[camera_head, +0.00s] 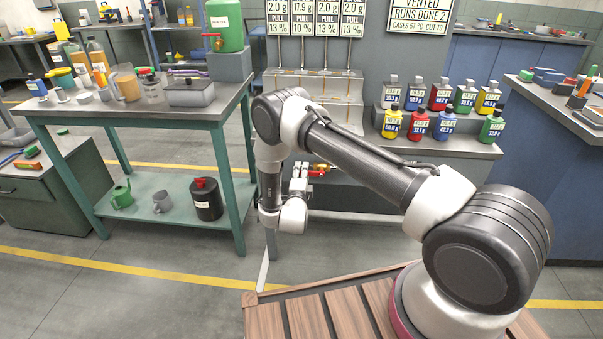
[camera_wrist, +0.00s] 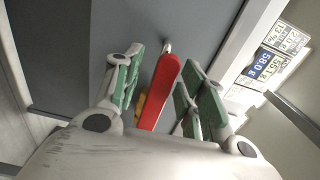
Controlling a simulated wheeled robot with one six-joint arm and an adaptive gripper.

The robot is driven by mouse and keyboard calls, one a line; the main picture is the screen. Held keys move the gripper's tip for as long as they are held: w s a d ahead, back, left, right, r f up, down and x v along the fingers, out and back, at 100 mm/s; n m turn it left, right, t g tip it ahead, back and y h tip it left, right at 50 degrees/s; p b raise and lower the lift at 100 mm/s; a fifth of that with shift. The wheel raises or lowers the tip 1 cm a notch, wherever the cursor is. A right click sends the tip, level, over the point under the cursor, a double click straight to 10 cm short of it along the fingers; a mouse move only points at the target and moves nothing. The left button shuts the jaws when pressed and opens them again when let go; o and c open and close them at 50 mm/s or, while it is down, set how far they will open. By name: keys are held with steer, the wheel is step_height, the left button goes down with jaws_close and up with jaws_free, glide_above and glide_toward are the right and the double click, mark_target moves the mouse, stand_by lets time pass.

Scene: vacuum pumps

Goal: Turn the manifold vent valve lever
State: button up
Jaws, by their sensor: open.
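The vent valve lever shows in the wrist view as a long red handle (camera_wrist: 161,92) with a metal end at its top. A small yellow part (camera_wrist: 140,108) shows beside and behind it. My gripper (camera_wrist: 160,72) is open, with one green-padded finger on each side of the red lever and visible gaps between. I cannot tell the depth between the fingers and the lever. In the head view my gripper (camera_head: 300,180) is at the front of the grey bench, next to a small red and yellow part (camera_head: 319,169). My arm hides much of that area.
A green-framed table (camera_head: 215,112) with containers stands to the left, with a black can (camera_head: 206,199) on its lower shelf. Several coloured bottles (camera_head: 445,123) stand on the bench to the right. A grey panel (camera_wrist: 205,25) lies behind the lever. The floor between is open.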

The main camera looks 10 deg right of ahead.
steer(key=shift+s, duration=0.1)
steer(key=shift+v, duration=0.9)
steer(key=shift+s, duration=0.1)
steer(key=v, duration=0.5)
steer(key=shift+s+a, duration=0.2)
steer(key=shift+s, duration=0.15)
